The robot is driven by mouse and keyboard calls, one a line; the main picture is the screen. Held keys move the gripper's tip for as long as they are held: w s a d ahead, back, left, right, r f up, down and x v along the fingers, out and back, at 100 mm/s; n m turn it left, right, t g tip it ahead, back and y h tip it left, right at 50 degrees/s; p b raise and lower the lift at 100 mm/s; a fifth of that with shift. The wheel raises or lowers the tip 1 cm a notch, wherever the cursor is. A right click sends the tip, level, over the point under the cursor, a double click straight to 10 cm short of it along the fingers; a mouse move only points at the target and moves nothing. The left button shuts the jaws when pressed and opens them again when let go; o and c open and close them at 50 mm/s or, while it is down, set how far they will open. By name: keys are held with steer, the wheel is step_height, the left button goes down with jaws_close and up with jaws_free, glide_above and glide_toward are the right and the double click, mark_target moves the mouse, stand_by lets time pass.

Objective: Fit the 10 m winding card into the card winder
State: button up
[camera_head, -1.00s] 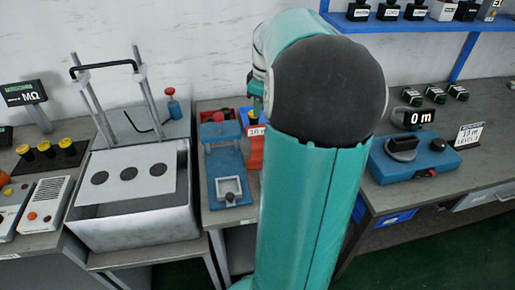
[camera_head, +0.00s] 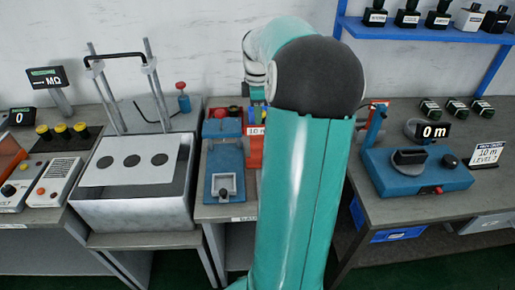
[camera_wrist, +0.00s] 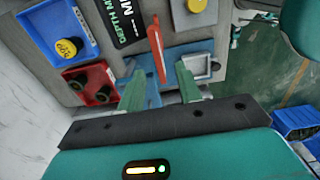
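The card winder (camera_head: 418,180) is a blue box on the right bench, with a dark raised holder, a black knob and a display reading 0 m. An orange-red piece with a "10 m" label, apparently the winding card (camera_head: 255,150), stands by the blue fixture and is partly hidden by my arm. In the wrist view it appears as a thin upright orange strip (camera_wrist: 157,45). My gripper (camera_wrist: 160,84) is open, its two green fingers apart either side of the strip's lower end; no contact shows. My gripper is hidden in the head view.
A blue fixture (camera_head: 225,168) with a metal cup stands beside the card. A red tray (camera_wrist: 88,86) and blue tray (camera_wrist: 50,35) lie close to the gripper. A white tank (camera_head: 130,205) is at left. A "10 m" sign (camera_head: 485,154) stands beside the winder.

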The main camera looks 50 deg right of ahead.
glide_toward(258, 148)
steer(key=f, duration=0.5)
steer(key=shift+d+f, duration=0.15)
steer(key=shift+d, duration=0.15)
jaws_close()
